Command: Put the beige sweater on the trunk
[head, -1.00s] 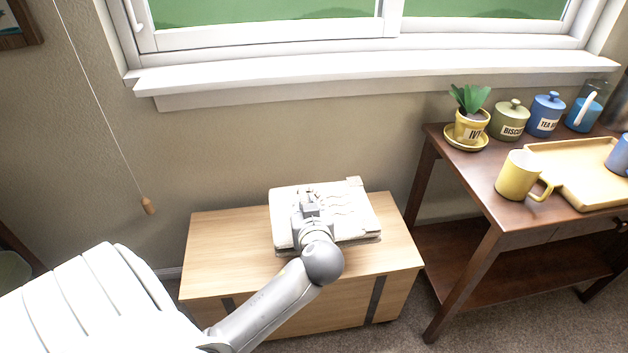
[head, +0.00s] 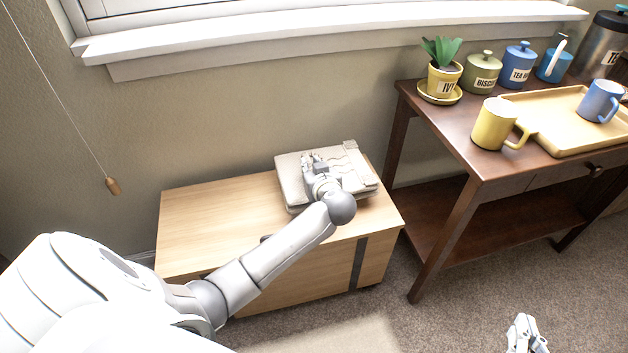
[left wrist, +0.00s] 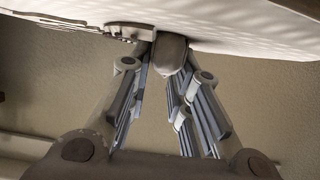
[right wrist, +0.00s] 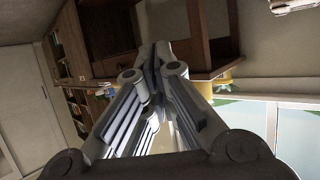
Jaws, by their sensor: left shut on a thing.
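The beige sweater (head: 348,163) is a folded, flat bundle over the right part of the light wood trunk's top (head: 215,215). I cannot tell whether it rests fully on the top or sits slightly above it. My left gripper (head: 314,163) is over the bundle and shut on a part of it. In the left wrist view the sweater (left wrist: 240,22) spreads across the top, with a small piece between the fingertips (left wrist: 168,52). My right gripper (head: 525,332) is low at the right, away from the trunk. Its fingertips meet with nothing between them in the right wrist view (right wrist: 158,58).
A cord with a wooden pull (head: 112,186) hangs at left. The trunk's left top is bare.

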